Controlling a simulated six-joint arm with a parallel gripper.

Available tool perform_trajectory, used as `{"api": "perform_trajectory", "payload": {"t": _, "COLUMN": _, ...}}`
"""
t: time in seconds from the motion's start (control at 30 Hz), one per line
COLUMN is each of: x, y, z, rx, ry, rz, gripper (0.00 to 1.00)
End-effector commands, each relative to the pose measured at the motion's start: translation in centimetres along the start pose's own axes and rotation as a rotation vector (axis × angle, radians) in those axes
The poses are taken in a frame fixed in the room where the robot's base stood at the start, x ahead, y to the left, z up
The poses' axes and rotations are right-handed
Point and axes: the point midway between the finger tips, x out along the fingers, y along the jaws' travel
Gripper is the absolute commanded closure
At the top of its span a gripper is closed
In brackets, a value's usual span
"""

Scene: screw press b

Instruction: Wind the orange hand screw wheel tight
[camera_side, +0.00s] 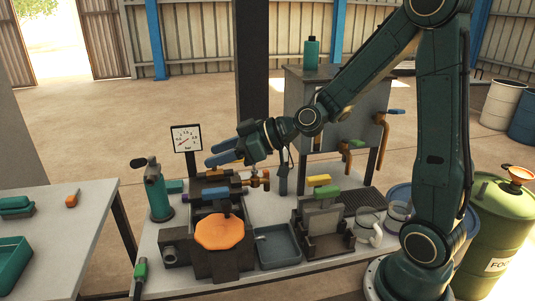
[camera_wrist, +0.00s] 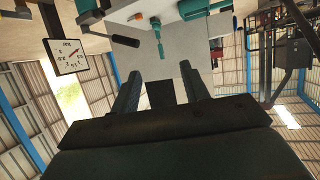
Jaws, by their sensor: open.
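The orange hand screw wheel (camera_side: 219,233) is a lobed disc on the front of a dark press block (camera_side: 222,265) on the work table, in the side view. My gripper (camera_side: 222,154) is above and behind the wheel, apart from it, with its blue-tipped fingers pointing left. In the wrist view my gripper (camera_wrist: 160,90) has its two fingers spread with nothing between them. The wheel does not show clearly in the wrist view.
A pressure gauge (camera_side: 186,139) stands behind the press; it also shows in the wrist view (camera_wrist: 66,57). A teal bottle-like tool (camera_side: 157,192) stands left of the press. A grey tray (camera_side: 278,246) and a vise-like fixture (camera_side: 323,228) stand to the right.

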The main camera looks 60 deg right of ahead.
Motion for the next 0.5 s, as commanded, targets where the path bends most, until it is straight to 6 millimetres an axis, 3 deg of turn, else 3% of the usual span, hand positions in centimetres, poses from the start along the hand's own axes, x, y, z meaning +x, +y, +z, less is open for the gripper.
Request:
{"api": "perform_trajectory", "payload": {"t": 0.2, "x": -1.2, "y": 0.0, "z": -2.9, "rx": -0.005, "ry": 0.003, "rz": 0.001, "gripper": 0.55}}
{"api": "perform_trajectory", "payload": {"t": 0.5, "x": -2.3, "y": 0.0, "z": -5.6, "rx": -0.002, "ry": 0.001, "rz": 0.001, "gripper": 0.55}}
